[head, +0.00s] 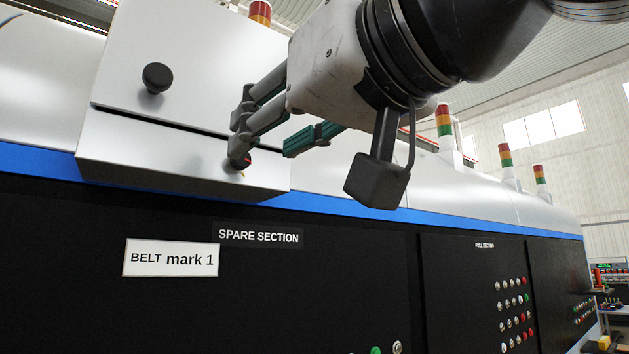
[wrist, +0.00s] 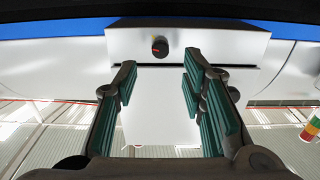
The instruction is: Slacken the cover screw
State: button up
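In the head view, the knob (head: 244,163) is partly hidden behind a fingertip. My gripper (wrist: 160,70) is open and empty, with teal pads apart. In the wrist view, its fingertips lie to either side of the knob's line, short of the knob; no contact shows there. The gripper also shows in the head view (head: 268,145), in front of the box, where its distance from the knob is hard to judge.
A larger black knob (head: 157,77) sits on the white cover panel (head: 130,40), above a dark slot. Below the blue stripe, the black front carries a "BELT mark 1" label (head: 171,258) and a "SPARE SECTION" plate (head: 258,236). Space in front looks clear.

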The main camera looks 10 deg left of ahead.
aim_at(240, 161)
jog(key=x, duration=0.5)
jog(key=shift+w+a+p, duration=0.25)
jog(key=shift+a+p, duration=0.05)
jog(key=shift+a, duration=0.05)
grip_shut()
